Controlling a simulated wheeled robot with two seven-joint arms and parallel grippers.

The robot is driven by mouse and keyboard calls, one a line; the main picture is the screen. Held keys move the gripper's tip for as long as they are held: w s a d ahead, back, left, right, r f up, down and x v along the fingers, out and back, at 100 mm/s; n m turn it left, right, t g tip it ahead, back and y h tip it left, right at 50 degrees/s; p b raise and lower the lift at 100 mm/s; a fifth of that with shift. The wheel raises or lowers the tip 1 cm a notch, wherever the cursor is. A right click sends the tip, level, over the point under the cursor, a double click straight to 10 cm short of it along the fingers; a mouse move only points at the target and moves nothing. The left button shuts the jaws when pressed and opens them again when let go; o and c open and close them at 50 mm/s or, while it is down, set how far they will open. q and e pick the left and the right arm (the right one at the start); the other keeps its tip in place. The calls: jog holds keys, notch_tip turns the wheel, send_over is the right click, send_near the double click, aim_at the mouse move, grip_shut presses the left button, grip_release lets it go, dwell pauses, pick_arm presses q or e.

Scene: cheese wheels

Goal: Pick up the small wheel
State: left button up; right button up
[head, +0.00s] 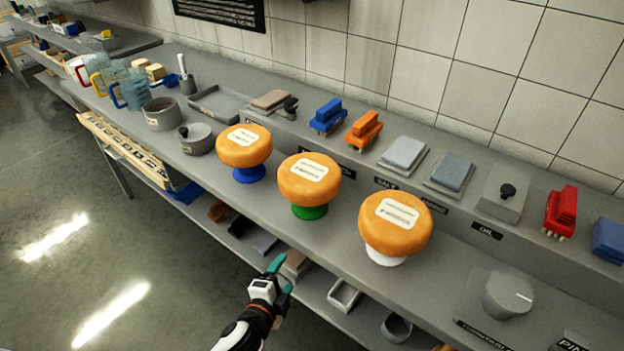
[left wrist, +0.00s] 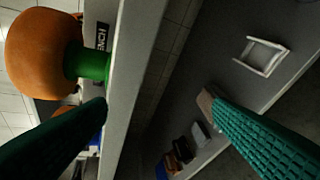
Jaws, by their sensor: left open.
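Three orange cheese wheels with pale labels stand in a row on the grey counter. One is on a blue stand (head: 244,146), one on a green stand (head: 309,180) and one on a white stand (head: 395,222). The wheel on the blue stand looks smallest, but it is also farthest, so true sizes are hard to tell. My left gripper (head: 279,276) is open and empty in front of the counter's edge, below the wheel on the green stand. In the left wrist view that wheel (left wrist: 38,50) lies at left, apart from my green fingers. My right gripper is not in view.
The counter edge (left wrist: 130,80) lies close to my left gripper. The lower shelf holds a white tray (head: 343,295). A grey pot (head: 195,138) is left of the wheels, a grey knob-like cylinder (head: 507,295) right. Brushes and blocks line the raised back ledge.

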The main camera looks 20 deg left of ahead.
aim_at(301, 199)
pick_arm(q)
notch_tip(301, 199, up, 14)
jog(key=w+m+t, duration=0.2)
jog(key=m+t, duration=0.1)
jog(key=t, duration=0.1)
jog(key=w, duration=0.2)
jog(key=w+p, duration=0.1)
jog(key=w, duration=0.1)
jog(key=w+d, duration=0.1)
jog(key=w, duration=0.1)
jog(key=shift+r, duration=0.15)
jog(key=shift+w+p, duration=0.45)
jog(key=w, duration=0.3)
jog(key=w+p, duration=0.1)
jog(key=shift+w+f, duration=0.25)
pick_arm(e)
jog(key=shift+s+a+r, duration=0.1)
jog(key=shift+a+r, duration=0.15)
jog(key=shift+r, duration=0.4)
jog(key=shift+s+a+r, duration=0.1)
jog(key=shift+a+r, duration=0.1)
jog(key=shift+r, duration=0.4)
pick_arm(q)
jog(key=shift+s, duration=0.1)
jog(key=c, duration=1.5)
jog(key=shift+r, duration=0.25)
grip_shut()
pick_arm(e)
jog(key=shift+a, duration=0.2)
